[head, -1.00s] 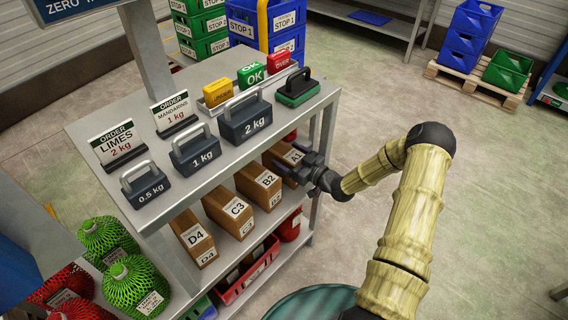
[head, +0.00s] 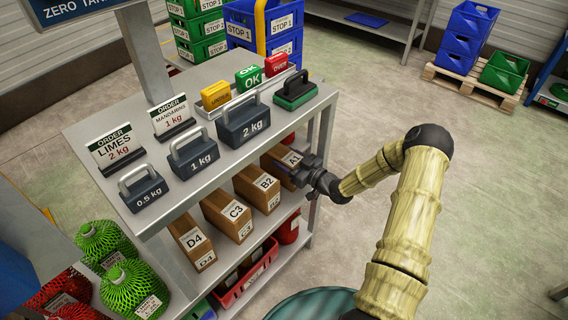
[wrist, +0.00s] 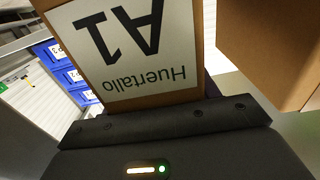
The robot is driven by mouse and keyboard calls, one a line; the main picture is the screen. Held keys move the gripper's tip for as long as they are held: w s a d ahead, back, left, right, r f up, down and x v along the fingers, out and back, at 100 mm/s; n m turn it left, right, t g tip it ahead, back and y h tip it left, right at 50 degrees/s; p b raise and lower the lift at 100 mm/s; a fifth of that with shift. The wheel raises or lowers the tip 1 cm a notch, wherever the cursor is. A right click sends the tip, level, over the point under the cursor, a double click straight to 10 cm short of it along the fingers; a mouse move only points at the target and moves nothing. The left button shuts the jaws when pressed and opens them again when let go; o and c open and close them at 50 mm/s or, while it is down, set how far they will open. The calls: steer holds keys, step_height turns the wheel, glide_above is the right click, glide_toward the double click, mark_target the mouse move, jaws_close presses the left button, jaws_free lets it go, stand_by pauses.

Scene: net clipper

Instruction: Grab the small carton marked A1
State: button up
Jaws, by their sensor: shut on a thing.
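The small carton marked A1 (head: 289,160) is brown cardboard with a white label and stands at the right end of the carton row on the middle shelf. In the wrist view the A1 carton (wrist: 133,45) fills the upper middle, its label upside down, close against my gripper. My gripper (head: 304,170) is at the front of the A1 carton and is shut on it. The fingertips are mostly hidden by the carton and the shelf above. The A1 carton still sits within the shelf bay; I cannot tell whether it touches the shelf.
Cartons B2 (head: 259,187), C3 (head: 228,215) and D4 (head: 192,241) stand to its left. The top shelf (head: 165,210) overhangs the row and bears weights. A red crate (head: 247,276) sits below. Open floor (head: 480,190) lies to the right.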

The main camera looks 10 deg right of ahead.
steer(key=shift+r, duration=0.2)
steer(key=shift+r+p, duration=0.6)
steer(key=shift+r, duration=1.05)
steer(key=shift+s+d, duration=0.15)
steer(key=shift+d, duration=0.05)
steer(key=p+v, duration=0.1)
steer(key=v, duration=1.6)
steer(key=shift+s+p, duration=0.2)
steer(key=shift+p, duration=0.2)
steer(key=shift+d, duration=0.15)
